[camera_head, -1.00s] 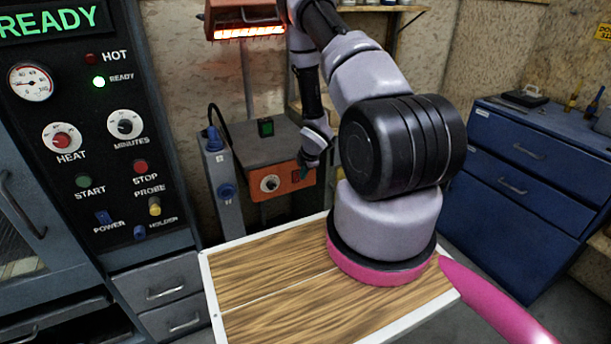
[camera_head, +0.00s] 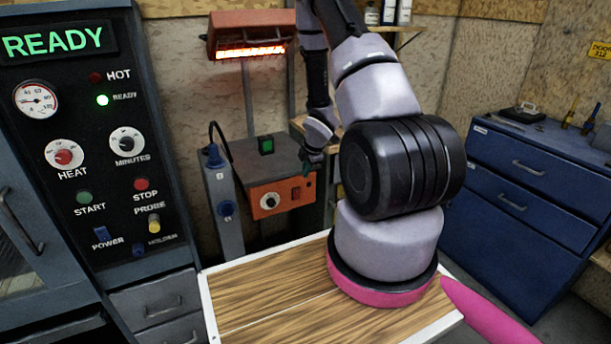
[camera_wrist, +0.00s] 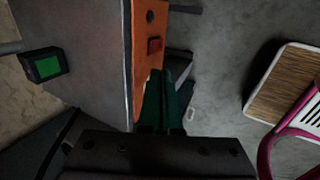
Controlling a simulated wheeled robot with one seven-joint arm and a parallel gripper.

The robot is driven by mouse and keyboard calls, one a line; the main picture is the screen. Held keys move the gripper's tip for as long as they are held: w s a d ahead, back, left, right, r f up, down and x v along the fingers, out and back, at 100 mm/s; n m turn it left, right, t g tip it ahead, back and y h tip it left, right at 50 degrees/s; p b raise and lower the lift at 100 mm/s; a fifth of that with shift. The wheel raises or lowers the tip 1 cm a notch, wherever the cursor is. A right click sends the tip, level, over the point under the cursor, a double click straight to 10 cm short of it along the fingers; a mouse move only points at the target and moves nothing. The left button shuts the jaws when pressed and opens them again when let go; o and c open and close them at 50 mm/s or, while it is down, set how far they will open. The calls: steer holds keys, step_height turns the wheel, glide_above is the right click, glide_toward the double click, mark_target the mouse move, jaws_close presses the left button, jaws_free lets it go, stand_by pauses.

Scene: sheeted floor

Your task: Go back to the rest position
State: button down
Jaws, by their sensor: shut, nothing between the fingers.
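My gripper (camera_head: 310,172) hangs in the middle of the head view, just beside the right end of a grey box with an orange front (camera_head: 282,198). In the wrist view its green fingers (camera_wrist: 168,100) lie side by side, shut and empty. The orange front also shows in the wrist view (camera_wrist: 147,60), close to the fingers; whether they touch it I cannot tell. My arm bends up and back from its mount, partly out of the top of the head view.
A control panel (camera_head: 110,150) reading READY stands at left. A glowing heater (camera_head: 248,40) hangs above the box. A blue tool cabinet (camera_head: 520,180) stands at right. Bare floor (camera_wrist: 225,60) shows right of the fingers in the wrist view.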

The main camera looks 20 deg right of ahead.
stand_by(0.4)
steer(key=s+a+r+m+t+h, duration=0.2)
steer(key=r+m, duration=0.9)
steer(key=r, duration=1.7)
steer(key=s+a+r+m+y, duration=0.1)
steer(key=s+a+r+m, duration=0.3)
steer(key=s+r, duration=0.2)
steer(key=s+a+r+m+y, duration=0.1)
steer(key=s+a+r+m, duration=0.2)
steer(key=s, duration=0.8)
steer(key=s+a+r+m+y, duration=0.1)
steer(key=s+a+r+m, duration=0.3)
steer(key=s+r, duration=0.4)
steer(key=shift+s+a+r+m+y, duration=0.2)
steer(key=shift+a+r+m+y, duration=0.15)
steer(key=shift+a, duration=0.45)
